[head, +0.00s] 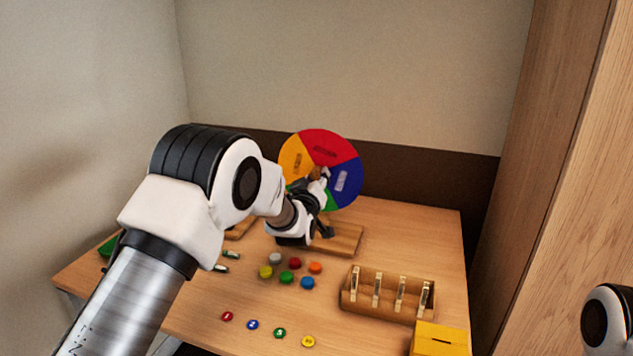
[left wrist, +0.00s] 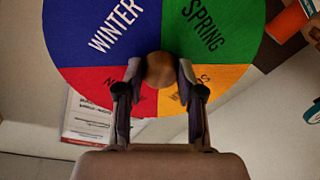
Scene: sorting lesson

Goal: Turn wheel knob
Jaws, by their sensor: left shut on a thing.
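The colour wheel (head: 322,146) stands upright on a wooden base (head: 345,238) at the back of the table. It has red, blue, green and yellow quarters. In the left wrist view the wheel (left wrist: 110,30) reads WINTER on blue and SPRING on green. The red and yellow quarters are partly covered by my fingers. A round wooden knob (left wrist: 161,71) sits at the wheel's centre. My left gripper (head: 322,182) is at the wheel's middle, and its two fingers (left wrist: 160,80) are shut on the knob from both sides. My right gripper is not seen.
Several coloured buttons (head: 287,278) lie on the table in front of the wheel. Several numbered discs (head: 252,324) lie nearer the front. A wooden rack (head: 385,309) with upright pieces and a yellow box (head: 438,340) stand at right. The table's back right (head: 420,225) is clear.

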